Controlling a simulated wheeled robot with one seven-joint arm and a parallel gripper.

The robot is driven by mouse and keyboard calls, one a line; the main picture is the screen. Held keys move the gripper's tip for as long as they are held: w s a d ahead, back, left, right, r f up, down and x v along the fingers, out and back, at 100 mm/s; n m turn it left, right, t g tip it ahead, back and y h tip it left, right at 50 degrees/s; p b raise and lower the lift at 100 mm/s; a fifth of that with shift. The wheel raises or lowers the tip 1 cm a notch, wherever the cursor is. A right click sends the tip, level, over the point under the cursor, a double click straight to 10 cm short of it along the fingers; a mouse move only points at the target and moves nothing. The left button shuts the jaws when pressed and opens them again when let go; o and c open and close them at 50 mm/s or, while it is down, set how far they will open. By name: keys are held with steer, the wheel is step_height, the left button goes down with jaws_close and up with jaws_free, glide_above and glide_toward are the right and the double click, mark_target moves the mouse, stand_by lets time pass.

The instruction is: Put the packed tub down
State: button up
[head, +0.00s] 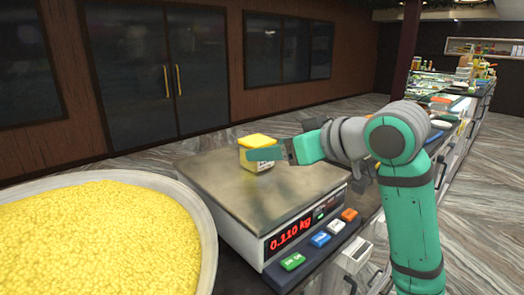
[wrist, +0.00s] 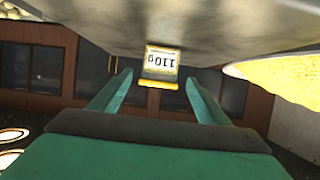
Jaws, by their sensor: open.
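The packed tub (head: 258,155) has a yellow lid and stands upright on the steel pan of the weighing scale (head: 230,188). The scale's red display reads 0.110 kg. In the wrist view the tub (wrist: 162,62) shows a white label marked 110g, upside down. It sits ahead of and between the two spread fingers of my gripper (wrist: 157,80). Neither finger visibly touches it there.
A large round pan of yellow sweets (head: 100,235) stands at the left of the scale. Coloured buttons (head: 321,238) line the scale's front. A long counter with goods (head: 460,95) runs back at the right. The scale pan around the tub is clear.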

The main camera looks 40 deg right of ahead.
steer(key=shift+v, duration=1)
steer(key=shift+s+d, duration=0.1)
